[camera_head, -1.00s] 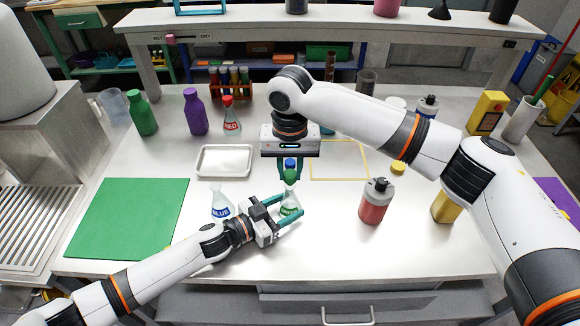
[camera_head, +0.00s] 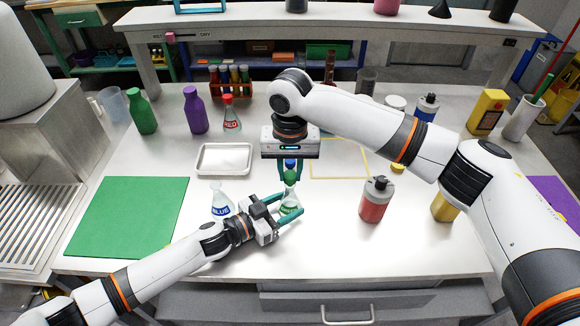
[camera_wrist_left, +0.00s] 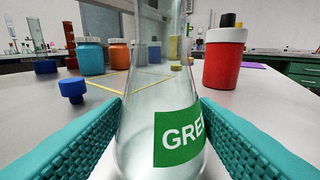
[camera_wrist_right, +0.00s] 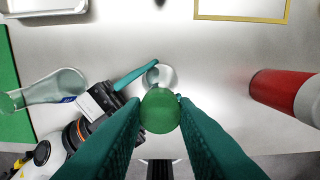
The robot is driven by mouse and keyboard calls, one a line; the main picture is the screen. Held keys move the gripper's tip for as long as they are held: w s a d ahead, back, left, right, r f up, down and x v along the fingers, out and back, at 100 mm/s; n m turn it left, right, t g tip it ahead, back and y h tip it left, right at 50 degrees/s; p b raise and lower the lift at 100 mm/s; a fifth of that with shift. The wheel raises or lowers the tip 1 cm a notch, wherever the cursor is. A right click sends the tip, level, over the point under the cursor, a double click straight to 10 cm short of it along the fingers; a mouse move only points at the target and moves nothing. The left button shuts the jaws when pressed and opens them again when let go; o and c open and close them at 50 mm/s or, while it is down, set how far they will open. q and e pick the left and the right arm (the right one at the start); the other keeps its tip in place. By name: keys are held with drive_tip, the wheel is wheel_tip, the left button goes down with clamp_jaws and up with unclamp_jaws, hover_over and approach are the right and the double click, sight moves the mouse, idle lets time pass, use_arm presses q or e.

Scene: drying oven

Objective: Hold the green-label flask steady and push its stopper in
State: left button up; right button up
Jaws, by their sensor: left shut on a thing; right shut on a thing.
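The green-label flask (camera_head: 290,206) stands upright on the bench. My left gripper (camera_head: 289,216) is shut around its body from the side; the left wrist view shows the "GREEN" label (camera_wrist_left: 180,135) between the fingers. My right gripper (camera_head: 290,172) comes from above and is shut on the green stopper (camera_head: 290,177). In the right wrist view the stopper (camera_wrist_right: 160,110) sits between the fingertips, over the flask (camera_wrist_right: 160,76). In the head view the stopper is at the neck's top; I cannot tell how deep it sits. The mouth is outside the left wrist view.
The blue-label flask (camera_head: 221,204) stands open just left of my left gripper. A blue stopper (camera_wrist_left: 72,90) is on the bench behind the held flask. A red bottle (camera_head: 375,203) stands to the right, a white tray (camera_head: 223,158) behind left. The green mat (camera_head: 125,215) is bare.

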use_arm(q)
drive_tip(key=shift+f, duration=0.1)
use_arm(e)
drive_tip(key=shift+f, duration=0.6)
drive_tip(key=o, duration=1)
drive_tip(key=shift+r, duration=0.15)
drive_tip(key=shift+r, duration=2.35)
use_arm(q)
drive_tip(key=o, duration=0.8)
drive_tip(key=shift+o, duration=0.2)
drive_tip(key=shift+a, duration=0.1)
